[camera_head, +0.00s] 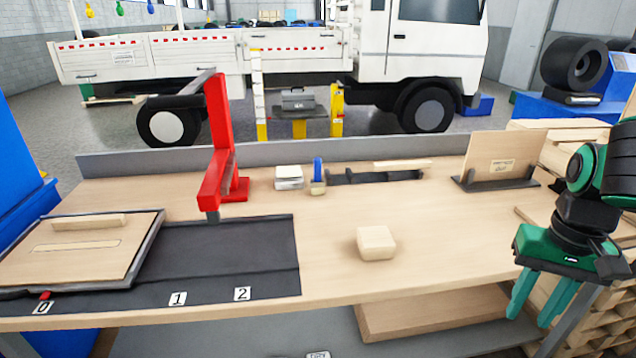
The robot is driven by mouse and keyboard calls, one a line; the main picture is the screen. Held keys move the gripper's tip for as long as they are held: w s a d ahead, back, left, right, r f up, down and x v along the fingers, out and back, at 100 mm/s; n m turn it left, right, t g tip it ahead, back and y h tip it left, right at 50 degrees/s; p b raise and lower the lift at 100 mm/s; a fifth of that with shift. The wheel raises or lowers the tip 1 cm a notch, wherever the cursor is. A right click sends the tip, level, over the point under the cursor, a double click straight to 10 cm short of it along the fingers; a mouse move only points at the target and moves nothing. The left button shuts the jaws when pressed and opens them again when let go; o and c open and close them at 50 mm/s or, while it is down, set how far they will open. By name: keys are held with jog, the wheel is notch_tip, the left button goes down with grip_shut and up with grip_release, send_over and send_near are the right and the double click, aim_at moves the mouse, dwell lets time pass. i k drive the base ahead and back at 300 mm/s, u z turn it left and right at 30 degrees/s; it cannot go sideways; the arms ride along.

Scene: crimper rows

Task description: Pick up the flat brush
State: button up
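I cannot tell for certain which thing is the flat brush. A small item with a blue upper part and a tan lower part (318,176) stands near the back middle of the workbench. A long pale wooden piece (403,164) lies at a black rack (375,177) just right of it, and may also be a brush handle. My gripper (530,316) is at the lower right, by the bench's front edge, pointing down. Its two teal fingers are apart with nothing between them. It is far from both items.
The workbench (450,230) holds a wooden block (376,243), a red post stand (222,150), a white stack (289,177), a board in a black stand (503,158) and a black mat (230,260) with a wooden panel (85,245). The right-centre surface is mostly clear.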

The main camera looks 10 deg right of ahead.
aim_at(317, 184)
jog(key=k, duration=0.35)
jog(key=u, duration=0.55)
jog(key=i, duration=1.25)
jog(key=z, duration=0.15)
